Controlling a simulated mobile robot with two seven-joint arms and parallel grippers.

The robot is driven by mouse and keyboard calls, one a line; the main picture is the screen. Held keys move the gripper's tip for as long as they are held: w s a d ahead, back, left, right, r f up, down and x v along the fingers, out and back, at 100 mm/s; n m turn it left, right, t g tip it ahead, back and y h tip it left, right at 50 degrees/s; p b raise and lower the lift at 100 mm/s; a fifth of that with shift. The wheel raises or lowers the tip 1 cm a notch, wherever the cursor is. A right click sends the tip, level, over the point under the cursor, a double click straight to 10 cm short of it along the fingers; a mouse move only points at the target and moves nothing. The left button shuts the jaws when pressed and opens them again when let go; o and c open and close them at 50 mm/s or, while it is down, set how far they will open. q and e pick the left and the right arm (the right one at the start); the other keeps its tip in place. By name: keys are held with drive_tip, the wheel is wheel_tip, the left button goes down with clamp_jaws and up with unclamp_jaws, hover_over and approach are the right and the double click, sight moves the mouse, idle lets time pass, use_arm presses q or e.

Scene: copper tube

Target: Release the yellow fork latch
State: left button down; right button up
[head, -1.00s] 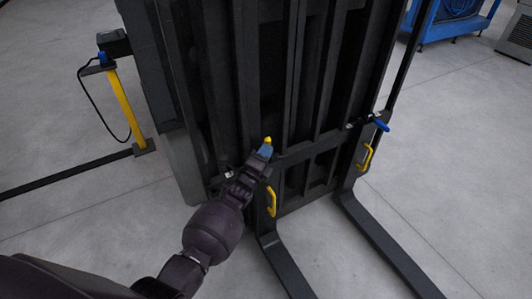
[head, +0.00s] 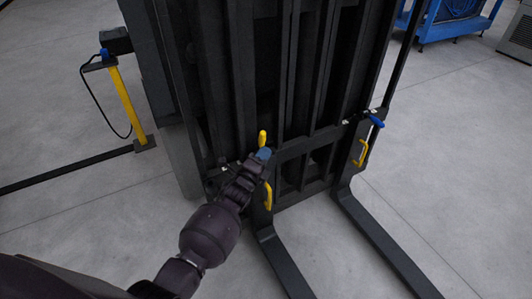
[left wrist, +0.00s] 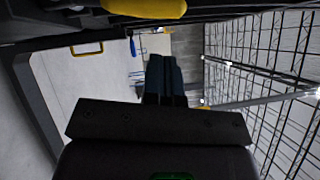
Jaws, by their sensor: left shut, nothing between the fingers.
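The yellow fork latch (head: 262,138) stands upright on the dark carriage above the left fork in the head view. In the left wrist view, a rounded yellow piece (left wrist: 145,8), apparently the latch, crosses the top edge. My left gripper (head: 263,154) is shut and empty, its blue fingertips just below the latch. In the left wrist view, its closed fingers (left wrist: 165,80) point away below the yellow piece, with a gap between. Whether they touch the latch in the head view, I cannot tell. The latch's base is hidden behind my gripper. My right gripper is not in view.
Yellow handles sit on the left fork (head: 268,195) and right fork (head: 361,153). A blue-handled lever (head: 377,122) is above the right fork. Both forks extend forward near the floor. A yellow post (head: 124,105) with a cable stands left.

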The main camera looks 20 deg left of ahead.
use_arm(q)
drive_tip(key=s+f+p, duration=0.1)
drive_tip(key=s, duration=0.9)
drive_tip(key=shift+a+p, duration=0.3)
drive_tip(key=shift+a, duration=0.05)
